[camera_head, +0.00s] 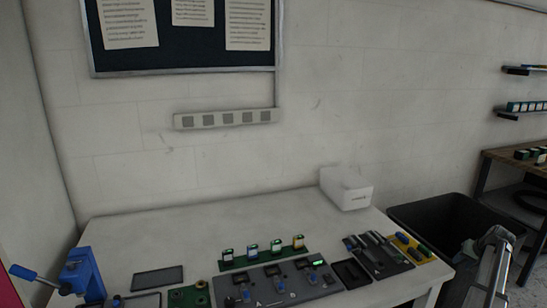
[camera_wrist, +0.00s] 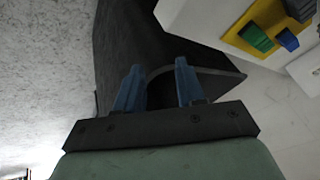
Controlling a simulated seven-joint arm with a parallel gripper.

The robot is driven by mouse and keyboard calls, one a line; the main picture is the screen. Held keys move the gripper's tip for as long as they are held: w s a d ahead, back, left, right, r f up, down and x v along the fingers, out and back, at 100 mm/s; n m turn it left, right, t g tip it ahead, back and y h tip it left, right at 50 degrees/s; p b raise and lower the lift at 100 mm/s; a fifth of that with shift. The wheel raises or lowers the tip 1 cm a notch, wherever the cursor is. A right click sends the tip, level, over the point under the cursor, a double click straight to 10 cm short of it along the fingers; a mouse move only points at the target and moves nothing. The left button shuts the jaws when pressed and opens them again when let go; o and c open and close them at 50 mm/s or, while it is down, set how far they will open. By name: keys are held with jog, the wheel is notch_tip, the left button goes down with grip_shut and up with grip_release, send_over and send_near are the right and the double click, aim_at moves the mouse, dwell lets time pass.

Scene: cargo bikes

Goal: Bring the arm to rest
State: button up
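My gripper (camera_wrist: 158,82) shows in the wrist view with its two blue fingers apart and nothing between them. It is open. Behind the fingers is a dark bin, which stands right of the table in the head view (camera_head: 432,213). A part of my arm (camera_head: 490,268) reaches in at the lower right of the head view, beside the bin. The fingers cannot be made out there.
A white table (camera_head: 150,237) carries a grey control panel (camera_head: 275,285), a blue clamp-like device (camera_head: 82,272), a black tool tray (camera_head: 378,256), a yellow strip (camera_head: 413,249) and a white box (camera_head: 346,188). A wooden bench (camera_head: 515,165) stands at the far right.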

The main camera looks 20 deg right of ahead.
jog(key=s+d+f+m+h, duration=0.1)
jog(key=s+d+f+m, duration=0.1)
jog(key=s+d+f, duration=0.25)
jog(key=s+a+f+n+g+y, duration=0.1)
jog(key=s+a+f+g+y, duration=0.15)
jog(key=a+f, duration=1.05)
jog(key=s+a+f+n+g+y, duration=0.2)
jog(key=s+a+f+g, duration=0.15)
jog(key=a+f, duration=0.95)
jog(key=a+f+n+g+y, duration=0.15)
jog(key=a+f, duration=0.25)
jog(key=a, duration=1.2)
jog(key=a+f+n+g, duration=0.25)
jog(key=a+f, duration=0.25)
jog(key=a, duration=1.2)
jog(key=s+a+f+n+g+h, duration=0.2)
jog(key=s+a+n, duration=0.3)
jog(key=s+a, duration=1)
jog(key=a+h, duration=0.1)
jog(key=a, duration=0.3)
jog(key=shift+g, duration=0.3)
